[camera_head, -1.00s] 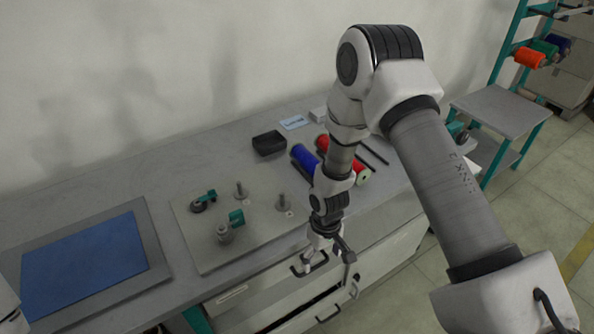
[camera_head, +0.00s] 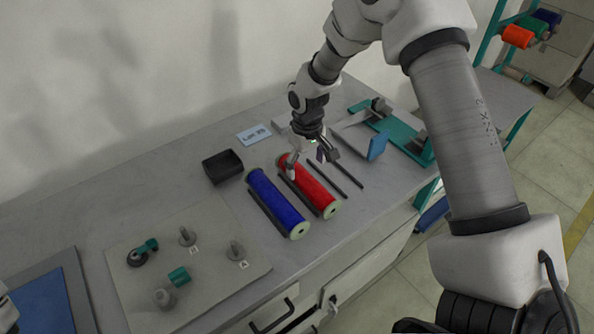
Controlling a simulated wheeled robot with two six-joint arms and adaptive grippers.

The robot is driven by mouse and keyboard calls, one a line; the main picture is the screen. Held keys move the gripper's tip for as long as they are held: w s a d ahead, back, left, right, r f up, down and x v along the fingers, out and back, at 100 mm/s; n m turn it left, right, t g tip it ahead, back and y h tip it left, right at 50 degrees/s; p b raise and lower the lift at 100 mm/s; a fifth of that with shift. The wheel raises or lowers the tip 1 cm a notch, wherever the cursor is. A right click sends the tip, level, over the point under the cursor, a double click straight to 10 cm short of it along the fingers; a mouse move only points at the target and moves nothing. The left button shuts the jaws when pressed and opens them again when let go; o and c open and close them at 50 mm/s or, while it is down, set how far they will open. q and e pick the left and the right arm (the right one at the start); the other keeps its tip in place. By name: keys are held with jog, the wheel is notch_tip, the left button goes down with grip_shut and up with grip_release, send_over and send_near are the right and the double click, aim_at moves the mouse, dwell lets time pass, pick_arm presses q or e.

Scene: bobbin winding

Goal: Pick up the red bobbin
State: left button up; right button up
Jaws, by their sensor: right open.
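The red bobbin (camera_head: 308,187) lies on its side on the table, with pale flanges at its ends. A blue bobbin (camera_head: 277,203) lies to its left, roughly parallel. My right gripper (camera_head: 311,171) is open and empty, above the far end of the red bobbin, with its fingers spread to either side of it. I cannot tell how high it is over the bobbin. Of my left arm only a small piece shows at the left edge; its gripper is not in view.
Dark rods (camera_head: 334,180) lie beside the bobbins. A black box (camera_head: 222,166) and a label card (camera_head: 254,134) are behind. A teal fixture (camera_head: 400,135) stands at right. A board with posts (camera_head: 205,285) is at left, near a blue mat (camera_head: 45,300).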

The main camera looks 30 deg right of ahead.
aim_at(307, 177)
jog(key=shift+s+f, duration=0.15)
jog(key=shift+f, duration=0.45)
jog(key=shift+s+f, duration=0.2)
jog(key=shift+f, duration=0.15)
jog(key=f, duration=0.1)
jog(key=f+p, duration=0.1)
jog(key=f, duration=0.2)
jog(key=shift+w+d+f, duration=0.1)
jog(key=shift+w+f, duration=0.05)
jog(key=shift+w, duration=0.1)
jog(key=shift+w+f, duration=0.1)
jog(key=shift+f, duration=0.3)
jog(key=shift+r, duration=0.1)
jog(key=shift+s+r, duration=0.1)
jog(key=shift+s, duration=0.1)
jog(key=c, duration=0.5)
pick_arm(q)
jog(key=shift+s+a+r, duration=0.1)
jog(key=shift+s+r, duration=0.25)
jog(key=shift+r, duration=0.45)
pick_arm(e)
jog(key=c, duration=0.9)
